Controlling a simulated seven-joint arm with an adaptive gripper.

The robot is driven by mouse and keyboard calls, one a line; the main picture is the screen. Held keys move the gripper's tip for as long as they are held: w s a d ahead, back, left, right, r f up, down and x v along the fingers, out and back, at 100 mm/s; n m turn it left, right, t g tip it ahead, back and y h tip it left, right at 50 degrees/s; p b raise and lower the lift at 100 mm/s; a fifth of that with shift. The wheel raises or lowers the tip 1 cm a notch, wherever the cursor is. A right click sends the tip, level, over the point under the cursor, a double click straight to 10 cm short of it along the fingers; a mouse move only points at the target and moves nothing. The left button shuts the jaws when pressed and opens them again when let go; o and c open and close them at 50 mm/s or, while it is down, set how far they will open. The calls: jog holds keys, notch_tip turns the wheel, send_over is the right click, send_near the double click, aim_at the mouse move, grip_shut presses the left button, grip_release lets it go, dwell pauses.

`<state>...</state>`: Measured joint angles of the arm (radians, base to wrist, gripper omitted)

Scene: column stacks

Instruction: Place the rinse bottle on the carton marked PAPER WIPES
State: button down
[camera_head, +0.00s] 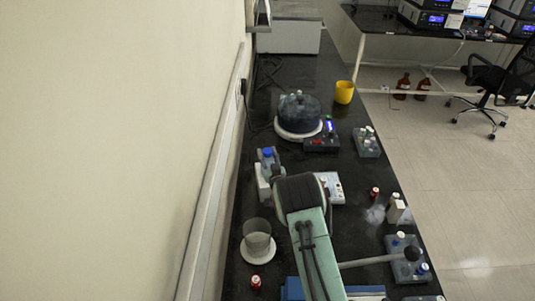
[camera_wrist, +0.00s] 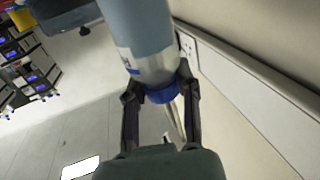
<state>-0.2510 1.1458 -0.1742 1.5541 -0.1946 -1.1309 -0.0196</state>
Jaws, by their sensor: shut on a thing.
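In the wrist view my gripper (camera_wrist: 160,88) is shut on a bottle (camera_wrist: 150,50) at its blue collar (camera_wrist: 162,94). The bottle has a pale grey-blue body with a white label, and its far end runs out of the picture. In the head view a blue-capped bottle (camera_head: 267,154) shows just left of my dark wrist; I cannot tell whether it is the held one. My fingers are hidden there. No lettering PAPER WIPES is readable.
A wall runs along the left.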

jog(key=c, duration=0.8)
grip_release()
jog(key=shift+f, duration=0.15)
jog(key=s+d+r+g+h, duration=0.1)
jog(key=s+d+r+g, duration=0.2)
jog(key=s, duration=1.3)
jog(key=s+d+r+m+g+h, duration=0.1)
jog(key=s+d+r+g, duration=0.2)
jog(key=s, duration=1.3)
jog(key=s+d+r+g+h, duration=0.1)
jog(key=s+d+r+g, duration=0.2)
jog(key=s+r+g, duration=0.3)
jog(key=s+g, duration=0.5)
jog(key=s, duration=0.4)
jog(key=shift+s+d+m+g+h, duration=0.3)
jog(key=shift+s+d+m+h, duration=0.1)
